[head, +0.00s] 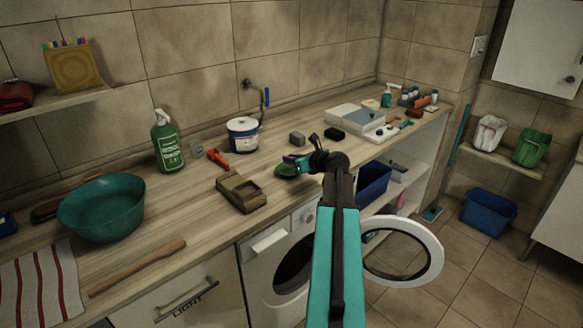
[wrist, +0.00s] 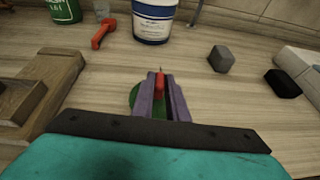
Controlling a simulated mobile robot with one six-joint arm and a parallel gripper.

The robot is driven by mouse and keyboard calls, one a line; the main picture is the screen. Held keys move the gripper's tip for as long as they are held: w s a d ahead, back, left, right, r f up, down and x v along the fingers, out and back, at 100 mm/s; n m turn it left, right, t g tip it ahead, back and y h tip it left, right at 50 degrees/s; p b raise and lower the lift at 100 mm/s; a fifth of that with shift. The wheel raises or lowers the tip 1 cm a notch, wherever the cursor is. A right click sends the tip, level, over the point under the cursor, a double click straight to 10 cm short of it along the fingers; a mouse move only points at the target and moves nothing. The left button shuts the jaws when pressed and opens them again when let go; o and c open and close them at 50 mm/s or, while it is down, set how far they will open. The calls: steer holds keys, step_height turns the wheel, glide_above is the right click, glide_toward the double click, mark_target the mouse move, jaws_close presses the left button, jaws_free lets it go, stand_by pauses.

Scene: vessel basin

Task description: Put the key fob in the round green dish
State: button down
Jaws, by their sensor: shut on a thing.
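My gripper (wrist: 160,98) is shut on a small red thing with a thin dark tip, which looks to be the key fob (wrist: 159,83). The fob sits between the two purple fingers. The round green dish (head: 286,171) lies on the counter near its front edge. In the head view my gripper (head: 296,160) is right above the dish. In the wrist view the dish (wrist: 134,96) shows to the left of the fingers and between them, partly hidden. I cannot tell the exact height of the fob above the dish.
A wooden block-like holder (head: 238,191) stands left of the dish. Behind are a white and blue tub (head: 243,135), a red-handled tool (head: 218,157), a grey block (head: 297,139) and a black block (head: 334,134). A green spray bottle (head: 167,143) and large teal basin (head: 102,209) are farther left.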

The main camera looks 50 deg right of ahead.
steer(key=shift+f+p, duration=0.4)
steer(key=shift+f, duration=1.35)
steer(key=shift+f, duration=0.15)
steer(key=c, duration=1.7)
jaws_free()
steer(key=shift+c, duration=0.2)
steer(key=shift+r, duration=0.2)
steer(key=b+v, duration=0.2)
steer(key=v, duration=1)
